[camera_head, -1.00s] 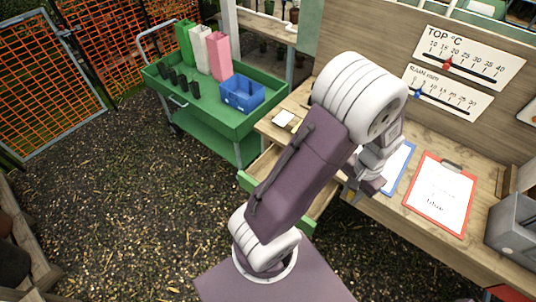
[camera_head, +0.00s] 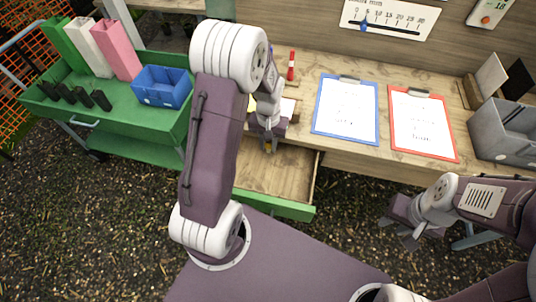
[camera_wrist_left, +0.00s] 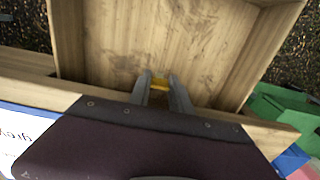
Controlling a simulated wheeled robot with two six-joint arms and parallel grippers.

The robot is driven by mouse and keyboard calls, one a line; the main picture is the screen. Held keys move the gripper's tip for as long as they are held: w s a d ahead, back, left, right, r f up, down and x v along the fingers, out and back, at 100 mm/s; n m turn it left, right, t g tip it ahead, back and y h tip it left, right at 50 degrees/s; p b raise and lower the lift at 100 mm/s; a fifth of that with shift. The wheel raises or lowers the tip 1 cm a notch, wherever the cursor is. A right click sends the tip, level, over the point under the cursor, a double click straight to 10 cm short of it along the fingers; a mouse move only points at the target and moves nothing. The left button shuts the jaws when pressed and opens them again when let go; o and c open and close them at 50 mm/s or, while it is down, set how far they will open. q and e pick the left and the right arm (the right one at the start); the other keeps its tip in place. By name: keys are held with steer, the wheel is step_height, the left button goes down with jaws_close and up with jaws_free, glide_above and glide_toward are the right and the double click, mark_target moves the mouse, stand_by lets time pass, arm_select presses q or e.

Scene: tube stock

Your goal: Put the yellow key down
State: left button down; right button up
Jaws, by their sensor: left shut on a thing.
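The yellow key (camera_wrist_left: 160,84) shows as a small yellow piece between the fingertips of my left gripper (camera_wrist_left: 160,88) in the left wrist view. The gripper is shut on it. In the head view my left gripper (camera_head: 268,143) hangs over the inner end of the open drawer (camera_head: 290,172), with a bit of yellow at its tips. Most of the key is hidden by the fingers. The drawer has a bare wooden floor and a green front. My right gripper (camera_head: 402,232) is empty, with fingers spread, in front of the bench at the right.
A blue clipboard (camera_head: 346,108) and a red clipboard (camera_head: 422,122) lie on the wooden bench. A grey bin (camera_head: 502,132) stands at its right. A green cart (camera_head: 125,118) with a blue box (camera_head: 162,87) stands at the left.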

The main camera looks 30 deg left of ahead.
mark_target(269, 149)
arm_select(q)
steer(key=shift+d+f, duration=0.1)
steer(key=shift+f, duration=0.85)
step_height(269, 149, down, 4)
steer(key=shift+r+b, duration=0.15)
steer(key=shift+b, duration=0.2)
